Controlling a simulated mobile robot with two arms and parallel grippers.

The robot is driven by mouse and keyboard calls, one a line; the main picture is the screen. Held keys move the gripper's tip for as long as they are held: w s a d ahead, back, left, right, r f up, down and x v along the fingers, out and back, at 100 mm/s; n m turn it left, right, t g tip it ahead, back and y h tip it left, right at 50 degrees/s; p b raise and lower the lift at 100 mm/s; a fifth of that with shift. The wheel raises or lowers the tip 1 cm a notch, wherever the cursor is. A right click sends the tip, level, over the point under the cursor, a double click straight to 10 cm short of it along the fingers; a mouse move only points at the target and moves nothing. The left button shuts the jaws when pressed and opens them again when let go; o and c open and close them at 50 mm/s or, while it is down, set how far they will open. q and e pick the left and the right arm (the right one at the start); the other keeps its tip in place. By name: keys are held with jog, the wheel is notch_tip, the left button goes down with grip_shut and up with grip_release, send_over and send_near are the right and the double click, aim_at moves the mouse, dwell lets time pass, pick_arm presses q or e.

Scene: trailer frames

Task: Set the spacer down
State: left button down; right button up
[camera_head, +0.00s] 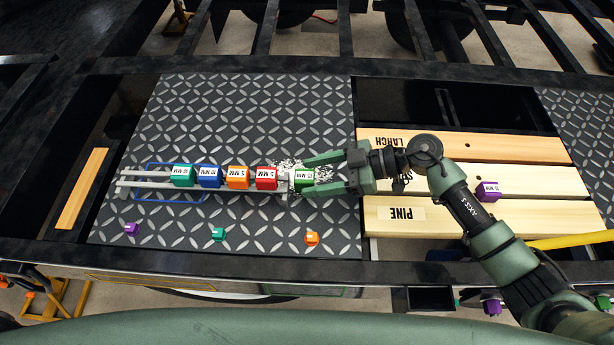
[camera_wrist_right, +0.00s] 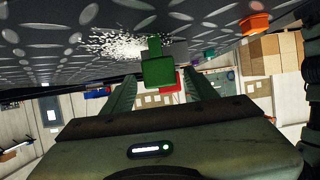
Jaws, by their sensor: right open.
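The green spacer (camera_head: 304,178), labelled in MM, sits at the right end of a row of coloured spacers on the diamond plate (camera_head: 250,110). My right gripper (camera_head: 303,172) is open, with one finger on each side of the green spacer. In the right wrist view the green spacer (camera_wrist_right: 159,73) shows between the two fingers (camera_wrist_right: 163,92), with visible gaps at its sides. To its left are red (camera_head: 266,178), orange (camera_head: 238,177), blue (camera_head: 209,176) and teal (camera_head: 183,175) spacers along a grey rail (camera_head: 140,184). My left gripper is out of view.
Pale shavings (camera_head: 288,163) lie around the rail's right end. Small purple (camera_head: 131,228), teal (camera_head: 218,234) and orange (camera_head: 312,238) pieces lie in front. Wooden boards, LARCH (camera_head: 460,143) and PINE (camera_head: 460,215), lie at right under my arm. A purple block (camera_head: 487,190) rests on them.

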jog(key=b+v, duration=0.1)
jog(key=v, duration=0.9)
jog(key=shift+b, duration=0.3)
jog(key=shift+d, duration=0.1)
